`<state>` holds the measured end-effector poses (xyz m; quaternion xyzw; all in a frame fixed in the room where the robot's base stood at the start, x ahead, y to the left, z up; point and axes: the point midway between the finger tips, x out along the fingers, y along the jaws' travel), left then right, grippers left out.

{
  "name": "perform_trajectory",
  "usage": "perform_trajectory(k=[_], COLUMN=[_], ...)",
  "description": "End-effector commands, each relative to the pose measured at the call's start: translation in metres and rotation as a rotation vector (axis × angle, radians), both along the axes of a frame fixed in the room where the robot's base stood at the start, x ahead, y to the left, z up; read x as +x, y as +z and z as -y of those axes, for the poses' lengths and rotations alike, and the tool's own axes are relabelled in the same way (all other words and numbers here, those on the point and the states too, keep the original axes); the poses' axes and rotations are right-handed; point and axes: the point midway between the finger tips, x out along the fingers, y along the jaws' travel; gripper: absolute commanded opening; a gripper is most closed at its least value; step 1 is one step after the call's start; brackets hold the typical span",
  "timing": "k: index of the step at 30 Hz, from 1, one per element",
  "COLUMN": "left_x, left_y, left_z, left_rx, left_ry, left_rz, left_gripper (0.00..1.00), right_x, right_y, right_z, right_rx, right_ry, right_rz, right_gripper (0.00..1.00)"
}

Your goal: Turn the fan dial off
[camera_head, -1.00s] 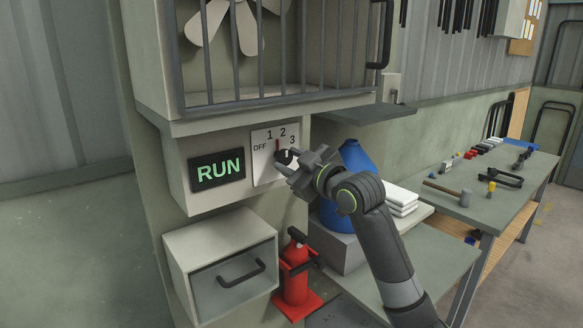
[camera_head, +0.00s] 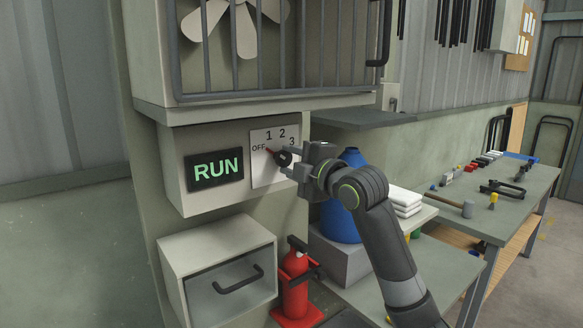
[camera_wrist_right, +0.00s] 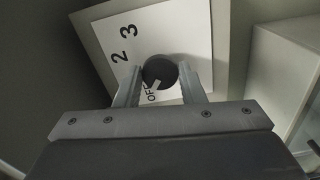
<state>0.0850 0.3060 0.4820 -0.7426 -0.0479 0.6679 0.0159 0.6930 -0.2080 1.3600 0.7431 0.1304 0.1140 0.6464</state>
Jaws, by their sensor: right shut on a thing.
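The fan dial (camera_head: 283,158) is a round black knob on a white plate (camera_head: 261,176) marked OFF, 1, 2 and 3. Its red pointer leans up and left, toward the OFF mark. My right gripper (camera_head: 286,159) is shut on the dial from the right. In the right wrist view, the dial (camera_wrist_right: 160,70) sits between the two fingers of the gripper (camera_wrist_right: 160,86), and its pale pointer is directed at OFF, which is partly covered. My left gripper is not in view.
A display (camera_head: 215,169) left of the plate reads RUN in green. The barred fan (camera_head: 240,30) is above. A grey drawer (camera_head: 222,275) and a red extinguisher (camera_head: 296,280) are below. A blue container (camera_head: 345,215) stands behind my right arm.

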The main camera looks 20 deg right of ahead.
Motion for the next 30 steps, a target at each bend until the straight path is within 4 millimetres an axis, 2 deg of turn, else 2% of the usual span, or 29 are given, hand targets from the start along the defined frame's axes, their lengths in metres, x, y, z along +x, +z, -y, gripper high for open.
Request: perform_trajectory(k=[9,26,27,30], left_x=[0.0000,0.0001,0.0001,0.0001], left_y=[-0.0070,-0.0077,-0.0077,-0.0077], left_z=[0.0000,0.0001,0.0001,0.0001], left_rx=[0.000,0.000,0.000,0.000], left_ry=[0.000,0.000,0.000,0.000], left_rz=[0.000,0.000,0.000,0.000], left_gripper=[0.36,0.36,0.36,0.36], right_x=[0.0003,0.0003,0.0003,0.0002], right_y=[-0.0024,-0.0021,-0.0022,-0.0018], right_z=[0.0002,0.0001,0.0001,0.0001], right_rx=[-0.120,-0.147,-0.147,-0.146], right_ry=[0.001,0.001,0.001,0.001], right_rz=[0.037,0.047,0.046,0.048], right_gripper=[0.13,0.13,0.40,0.53])
